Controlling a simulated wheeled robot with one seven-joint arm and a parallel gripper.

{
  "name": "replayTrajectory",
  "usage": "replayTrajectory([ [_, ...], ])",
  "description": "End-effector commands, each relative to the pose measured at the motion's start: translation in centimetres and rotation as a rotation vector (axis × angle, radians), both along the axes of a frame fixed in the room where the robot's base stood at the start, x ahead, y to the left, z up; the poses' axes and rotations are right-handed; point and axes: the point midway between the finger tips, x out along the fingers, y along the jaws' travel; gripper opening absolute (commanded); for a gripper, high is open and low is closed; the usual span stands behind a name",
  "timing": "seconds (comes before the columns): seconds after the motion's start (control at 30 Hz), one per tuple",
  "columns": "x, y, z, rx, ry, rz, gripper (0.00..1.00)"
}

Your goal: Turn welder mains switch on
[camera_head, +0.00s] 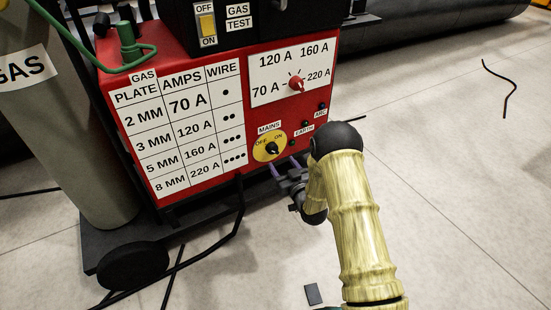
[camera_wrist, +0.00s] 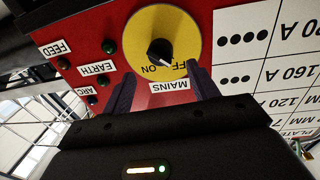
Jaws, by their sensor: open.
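The welder's mains switch is a black knob (camera_head: 271,148) on a round yellow dial (camera_head: 260,155), low on the red front panel. The dial reads OFF at left and ON at right, under a MAINS label (camera_head: 269,127). In the wrist view the picture is upside down. There the knob (camera_wrist: 160,50) has a white mark that seems to lean toward OFF, whose first letter is hidden. My gripper (camera_head: 284,166) is just below and right of the dial in the head view. Its open fingers (camera_wrist: 161,72) stand either side of the MAINS label in the wrist view, with nothing between them; contact cannot be told.
Small dark EARTH (camera_head: 297,144) and ARC (camera_head: 321,106) indicators sit right of the dial. A red current knob (camera_head: 296,84) and a yellow gas switch (camera_head: 207,25) are above. A grey gas cylinder (camera_head: 60,110) stands left. Black cables lie on the floor; open floor extends right.

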Motion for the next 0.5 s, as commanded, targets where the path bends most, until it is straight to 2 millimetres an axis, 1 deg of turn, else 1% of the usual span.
replayTrajectory([
  [0.03, 0.9, 0.6, -0.2, 0.002, -0.005, 0.001, 0.59],
  [0.1, 1.9, 1.1, -0.3, 0.002, -0.004, 0.001, 0.59],
  [0.3, 4.6, 2.6, -0.3, 0.001, -0.003, 0.001, 0.59],
  [0.4, 5.4, 3.0, -0.1, 0.001, -0.002, 0.001, 0.59],
  [0.5, 5.7, 3.1, 0.0, 0.000, -0.001, 0.000, 0.59],
])
